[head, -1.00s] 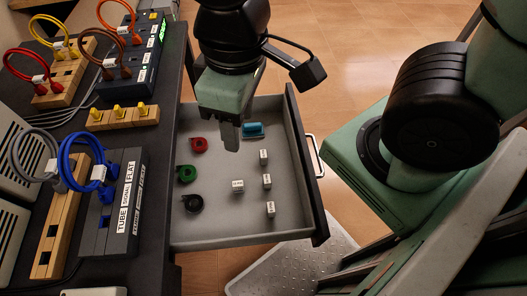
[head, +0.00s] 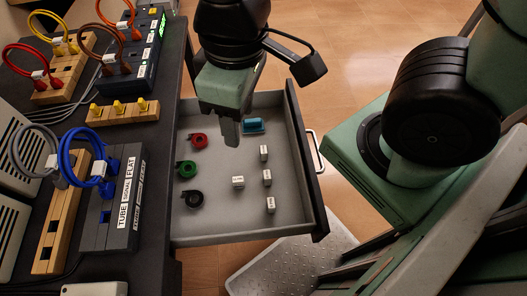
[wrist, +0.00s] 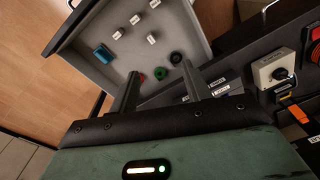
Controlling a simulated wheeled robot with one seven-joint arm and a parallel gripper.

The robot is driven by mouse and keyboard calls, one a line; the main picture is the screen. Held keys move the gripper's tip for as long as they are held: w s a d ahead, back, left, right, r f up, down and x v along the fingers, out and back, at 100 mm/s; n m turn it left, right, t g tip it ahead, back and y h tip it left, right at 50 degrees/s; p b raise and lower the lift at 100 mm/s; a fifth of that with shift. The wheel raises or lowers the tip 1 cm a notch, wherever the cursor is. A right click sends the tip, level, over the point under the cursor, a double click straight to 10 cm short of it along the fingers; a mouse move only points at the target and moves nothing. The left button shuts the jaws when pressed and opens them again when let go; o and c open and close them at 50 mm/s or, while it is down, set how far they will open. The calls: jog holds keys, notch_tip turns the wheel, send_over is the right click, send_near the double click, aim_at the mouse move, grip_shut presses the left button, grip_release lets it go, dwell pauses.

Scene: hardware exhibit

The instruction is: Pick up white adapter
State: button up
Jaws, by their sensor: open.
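Several small white adapters lie in an open grey drawer (head: 220,222). One stands near the drawer's right wall (head: 264,152). Two more adapters are in line below it, one in the middle (head: 267,177) and one lower (head: 270,204). Another adapter (head: 238,182) lies left of these. The wrist view also shows white adapters (wrist: 151,38) in the drawer. My gripper (head: 231,134) is above the upper part of the drawer, apart from the adapters. In the wrist view my gripper (wrist: 160,84) has its fingers spread with nothing between them.
Red (head: 198,140), green (head: 187,169) and black (head: 194,199) rolls lie at the drawer's left, and a blue item (head: 254,125) at its top. A dark bench (head: 155,200) with cable blocks and switches borders the drawer on the left. The drawer's lower floor is clear.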

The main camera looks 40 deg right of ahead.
jog(key=shift+o, duration=0.5)
jog(key=shift+w, duration=0.1)
jog(key=w+d+f+m+y+p, duration=0.1)
jog(key=w+d+f+m+p, duration=0.5)
jog(key=w+d+m+p, duration=0.55)
jog(key=s+d+f+m+y+p, duration=0.25)
jog(key=f+m+p, duration=0.2)
jog(key=m, duration=0.65)
jog(key=m+t+b, duration=0.2)
jog(key=m+b, duration=0.5)
jog(key=m, duration=0.2)
send_over(265, 149)
jog(key=d, duration=0.3)
jog(key=f, duration=1.3)
jog(key=shift+s+a+f, duration=0.25)
jog(key=shift+s+f, duration=0.05)
jog(key=shift+s, duration=0.05)
jog(key=shift+a+f+p, duration=0.3)
jog(key=shift+f+p, duration=0.05)
jog(key=shift+p+x, duration=0.55)
jog(key=shift+x, duration=1.75)
jog(key=shift+s+a, duration=0.1)
jog(key=shift+s, duration=0.05)
jog(key=c, duration=1)
